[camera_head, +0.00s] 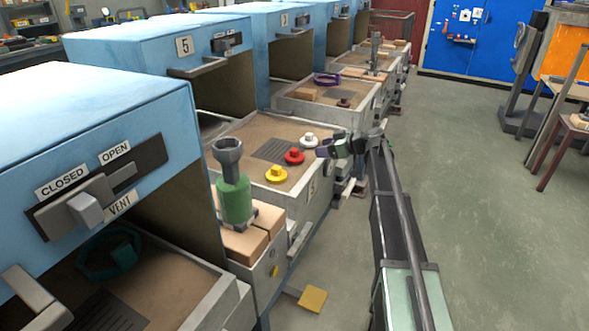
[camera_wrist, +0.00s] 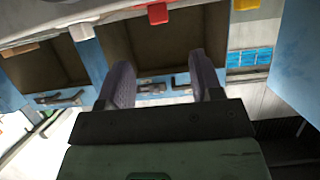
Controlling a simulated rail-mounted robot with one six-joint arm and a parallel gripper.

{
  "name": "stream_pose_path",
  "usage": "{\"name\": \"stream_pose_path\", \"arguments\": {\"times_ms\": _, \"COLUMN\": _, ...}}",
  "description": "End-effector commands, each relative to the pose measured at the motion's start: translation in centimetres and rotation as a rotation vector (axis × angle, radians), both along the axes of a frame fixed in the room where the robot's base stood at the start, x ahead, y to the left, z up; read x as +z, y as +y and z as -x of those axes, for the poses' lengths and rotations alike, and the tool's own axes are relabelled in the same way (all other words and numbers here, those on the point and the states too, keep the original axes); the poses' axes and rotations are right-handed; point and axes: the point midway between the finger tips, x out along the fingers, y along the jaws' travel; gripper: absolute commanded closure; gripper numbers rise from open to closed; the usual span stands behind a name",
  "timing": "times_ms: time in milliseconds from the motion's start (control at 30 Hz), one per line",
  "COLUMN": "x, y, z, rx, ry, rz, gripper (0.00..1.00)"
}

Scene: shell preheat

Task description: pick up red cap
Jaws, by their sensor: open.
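The red cap (camera_head: 294,156) sits upright on the pulled-out tray (camera_head: 245,129) of oven 5, between the yellow cap (camera_head: 276,174) and the white cap (camera_head: 308,139). My gripper (camera_head: 326,149) is at the tray's right edge, right of the red cap and apart from it. In the wrist view my gripper (camera_wrist: 160,66) shows two purple fingers spread apart with nothing between them. A red shape (camera_wrist: 157,13) shows at the top there, beyond the fingertips; I cannot tell surely that it is the cap.
A green cylinder with a grey top (camera_head: 235,192) stands on wooden blocks left of the caps. Blue ovens (camera_head: 150,45) line the left, with trays pulled out. A purple ring (camera_head: 327,79) lies on a farther tray. The floor (camera_head: 480,220) at the right is clear.

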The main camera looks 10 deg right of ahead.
Motion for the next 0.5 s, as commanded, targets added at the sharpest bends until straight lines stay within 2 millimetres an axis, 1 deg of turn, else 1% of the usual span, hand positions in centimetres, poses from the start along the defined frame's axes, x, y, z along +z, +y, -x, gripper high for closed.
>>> {"name": "stream_pose_path", "arguments": {"times_ms": 67, "x": 0.2, "y": 0.0, "z": -0.1, "rx": 0.003, "ry": -0.011, "rz": 0.002, "gripper": 0.4}}
{"name": "stream_pose_path", "arguments": {"times_ms": 167, "x": -0.2, "y": 0.6, "z": -0.4, "rx": 0.003, "ry": -0.009, "rz": 0.002, "gripper": 0.4}}
{"name": "stream_pose_path", "arguments": {"times_ms": 300, "x": -1.5, "y": 2.6, "z": -1.9, "rx": 0.006, "ry": -0.009, "rz": 0.002, "gripper": 0.4}}
{"name": "stream_pose_path", "arguments": {"times_ms": 400, "x": -2.1, "y": 3.9, "z": -2.8, "rx": 0.004, "ry": -0.007, "rz": 0.002, "gripper": 0.4}}
{"name": "stream_pose_path", "arguments": {"times_ms": 500, "x": -2.0, "y": 4.4, "z": -3.0, "rx": 0.004, "ry": -0.006, "rz": 0.002, "gripper": 0.4}}
